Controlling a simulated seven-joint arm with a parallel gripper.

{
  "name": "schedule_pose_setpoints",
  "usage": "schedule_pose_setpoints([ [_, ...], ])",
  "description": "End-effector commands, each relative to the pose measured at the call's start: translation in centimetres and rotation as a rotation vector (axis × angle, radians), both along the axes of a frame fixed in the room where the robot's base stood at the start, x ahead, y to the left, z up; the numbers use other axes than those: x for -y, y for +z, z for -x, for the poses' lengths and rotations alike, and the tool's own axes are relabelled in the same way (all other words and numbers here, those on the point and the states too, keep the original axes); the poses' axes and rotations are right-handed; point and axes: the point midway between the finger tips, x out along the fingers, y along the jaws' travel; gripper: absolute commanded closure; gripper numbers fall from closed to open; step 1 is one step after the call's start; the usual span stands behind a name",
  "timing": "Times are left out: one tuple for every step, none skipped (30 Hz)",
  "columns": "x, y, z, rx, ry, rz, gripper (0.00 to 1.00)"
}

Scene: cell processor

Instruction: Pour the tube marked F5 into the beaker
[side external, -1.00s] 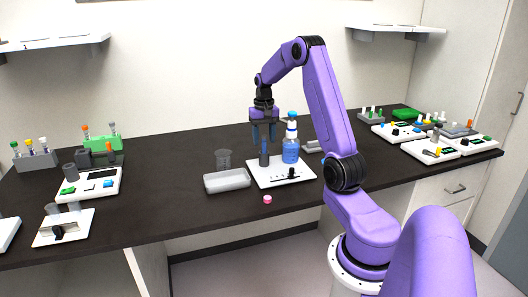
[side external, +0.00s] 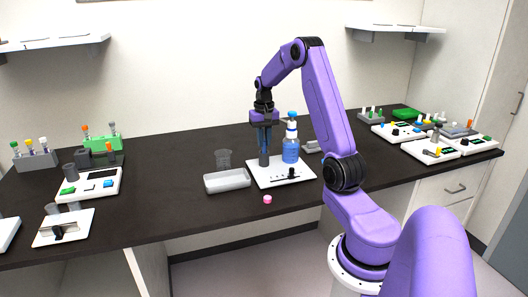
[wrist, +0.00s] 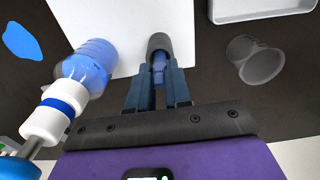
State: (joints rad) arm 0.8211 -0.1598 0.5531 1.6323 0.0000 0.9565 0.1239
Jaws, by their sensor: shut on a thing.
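A blue tube (wrist: 159,68) stands in a dark grey holder (side external: 264,160) on a white board (side external: 282,180). My gripper (side external: 264,148) points down over the holder and is shut on the tube. In the wrist view the fingers sit on both sides of the tube, and the holder (wrist: 158,42) shows just past the fingertips. I cannot read any F5 mark. The translucent grey beaker (side external: 223,158) stands upright on the dark bench, left of the board; it also shows at right in the wrist view (wrist: 258,62). It looks empty.
A bottle with blue liquid (side external: 290,150) stands close right of my gripper on the board. A pink cap (side external: 267,198) lies near the bench's front. Racks and devices stand at far left and right.

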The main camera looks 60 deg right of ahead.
Motion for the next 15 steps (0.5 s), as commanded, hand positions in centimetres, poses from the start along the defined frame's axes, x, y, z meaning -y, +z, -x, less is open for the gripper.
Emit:
schedule_pose_setpoints([
  [0.0,0.1,0.0,0.001,0.000,0.001,1.00],
  [0.0,0.2,0.0,0.001,0.000,0.001,1.00],
  [0.0,0.3,0.0,0.001,0.000,0.001,1.00],
  [0.0,0.4,0.0,0.001,0.000,0.001,1.00],
  [0.0,0.5,0.0,0.001,0.001,0.001,1.00],
  [0.0,0.6,0.0,0.001,0.001,0.001,1.00],
  [0.0,0.6,0.0,0.001,0.001,0.001,1.00],
  [0.0,0.7,0.0,0.001,0.001,0.001,1.00],
  [0.0,0.8,0.0,0.001,0.001,0.001,1.00],
  [0.0,0.9,0.0,0.001,0.001,0.001,1.00],
  [0.0,1.0,0.0,0.001,0.001,0.001,1.00],
  [0.0,1.0,0.0,0.001,0.001,0.001,1.00],
  [0.0,1.1,0.0,0.000,0.001,0.000,1.00],
  [0.0,1.1,0.0,0.000,0.001,0.000,1.00],
  [0.0,1.2,0.0,0.001,0.001,0.001,1.00],
])
